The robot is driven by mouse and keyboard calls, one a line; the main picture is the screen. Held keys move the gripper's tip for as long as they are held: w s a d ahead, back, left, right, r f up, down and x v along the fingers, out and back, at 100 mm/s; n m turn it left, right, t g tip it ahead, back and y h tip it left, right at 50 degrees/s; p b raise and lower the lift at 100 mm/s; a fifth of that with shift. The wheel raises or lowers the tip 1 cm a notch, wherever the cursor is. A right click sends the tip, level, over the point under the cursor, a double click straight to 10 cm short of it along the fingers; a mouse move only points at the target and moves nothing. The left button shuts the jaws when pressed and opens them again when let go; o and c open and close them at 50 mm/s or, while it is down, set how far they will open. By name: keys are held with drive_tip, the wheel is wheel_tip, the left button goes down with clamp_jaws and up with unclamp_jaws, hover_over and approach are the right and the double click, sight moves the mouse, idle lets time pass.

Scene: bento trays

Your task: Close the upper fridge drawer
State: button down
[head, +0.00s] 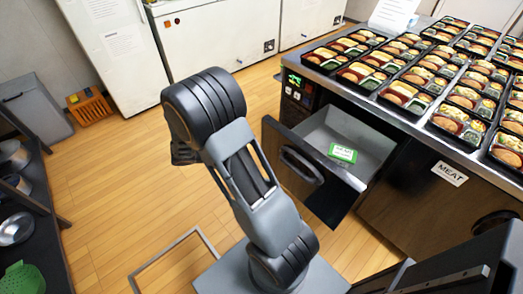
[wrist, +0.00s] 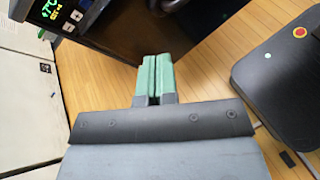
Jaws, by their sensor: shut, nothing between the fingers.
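The upper fridge drawer (head: 325,198) stands pulled out from the counter in the head view, with its dark front and black handle facing the floor space. A green and white package (head: 343,153) lies inside it. In the wrist view, my gripper (wrist: 155,58) shows its green fingers shut together with nothing between them. The fingers point toward a dark front (wrist: 150,30), probably the drawer's; I cannot tell whether they touch it. In the head view my arm stands left of the drawer and the fingers are hidden.
The counter (head: 330,75) bears several rows of filled bento trays (head: 365,73). A "MEAT" label (head: 450,174) marks a closed front to the right. A dark shelf (head: 50,215) with bowls stands at the left. The wooden floor (head: 120,190) between is clear.

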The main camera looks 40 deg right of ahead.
drive_tip(key=w+d+f+n+t+h+b, duration=0.1)
drive_tip(key=w+f+n+t+h, duration=0.1)
drive_tip(key=w+f+n+h, duration=0.3)
drive_tip(key=d+f+n+t+h+b, duration=0.1)
drive_tip(key=f+n+t+b, duration=0.1)
drive_tip(key=f, duration=0.5)
approach(266, 141)
drive_tip(key=shift+n, duration=0.4)
drive_tip(key=d, duration=0.7)
drive_tip(key=shift+s+d+r, duration=0.1)
drive_tip(key=shift+d+r, duration=0.15)
drive_tip(key=shift+r, duration=0.05)
